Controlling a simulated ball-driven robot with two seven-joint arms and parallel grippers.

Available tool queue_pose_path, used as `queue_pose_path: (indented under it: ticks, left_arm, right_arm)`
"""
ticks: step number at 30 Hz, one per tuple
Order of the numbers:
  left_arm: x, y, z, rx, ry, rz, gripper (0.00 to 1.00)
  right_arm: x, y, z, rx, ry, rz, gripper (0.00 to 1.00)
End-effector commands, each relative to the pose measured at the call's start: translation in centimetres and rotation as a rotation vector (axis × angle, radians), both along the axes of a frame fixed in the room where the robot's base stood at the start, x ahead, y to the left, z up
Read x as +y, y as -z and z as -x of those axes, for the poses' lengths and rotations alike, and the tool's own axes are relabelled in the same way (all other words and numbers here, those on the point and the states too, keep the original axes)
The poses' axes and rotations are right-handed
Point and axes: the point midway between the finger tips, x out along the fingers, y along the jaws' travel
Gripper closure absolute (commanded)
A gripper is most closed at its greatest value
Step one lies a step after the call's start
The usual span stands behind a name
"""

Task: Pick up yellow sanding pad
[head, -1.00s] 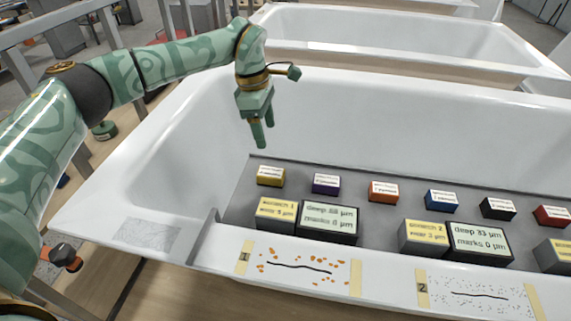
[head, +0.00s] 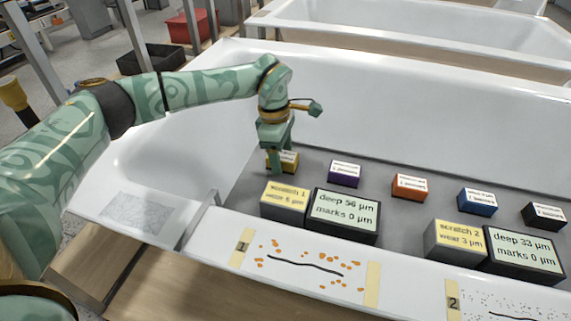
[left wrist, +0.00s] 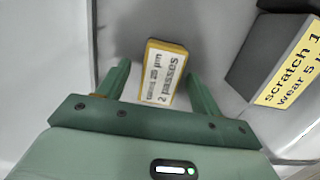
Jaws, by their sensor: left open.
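The yellow sanding pad (head: 290,161) lies on the grey tray (head: 236,216) inside the tub, at the left end of the back row, partly hidden by my gripper. My left gripper (head: 278,166) is down at the pad, pointing downward. In the left wrist view, the pad's white label (left wrist: 164,74) reads "25 µm, 2 passes". The open fingers (left wrist: 158,78) stand one on each side of the pad, with a gap on both sides. My right gripper is not in view.
Purple (head: 345,174), orange (head: 410,187), blue (head: 477,201) and black (head: 544,216) pads continue the row. In front are the scratch 1 block (head: 285,202), its depth display (head: 343,215) and the scratch 2 block (head: 455,241). The tub's back wall (head: 400,110) rises behind.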

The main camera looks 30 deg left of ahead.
Motion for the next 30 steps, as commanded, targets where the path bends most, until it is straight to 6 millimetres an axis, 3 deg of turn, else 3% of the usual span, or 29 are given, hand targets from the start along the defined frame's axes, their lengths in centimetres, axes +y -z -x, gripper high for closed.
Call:
queue_pose_path:
  ticks: [2,9,15,25,30]
  left_arm:
    - [-0.1,1.0,0.0,0.002,0.000,0.000,0.35]
    - [-0.2,0.8,-0.1,-0.003,0.000,0.000,0.35]
    - [-0.2,0.8,-0.1,-0.002,0.000,0.000,0.83]
    - [-0.2,0.6,-0.1,-0.003,0.000,0.000,0.83]
    - [-0.2,-1.2,-0.1,-0.007,0.000,0.001,0.83]
  right_arm:
    - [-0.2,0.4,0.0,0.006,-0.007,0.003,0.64]
    - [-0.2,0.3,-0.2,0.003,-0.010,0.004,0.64]
    - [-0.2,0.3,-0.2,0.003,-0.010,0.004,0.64]
    - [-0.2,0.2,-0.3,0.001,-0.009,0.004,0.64]
    - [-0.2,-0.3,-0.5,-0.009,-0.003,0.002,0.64]
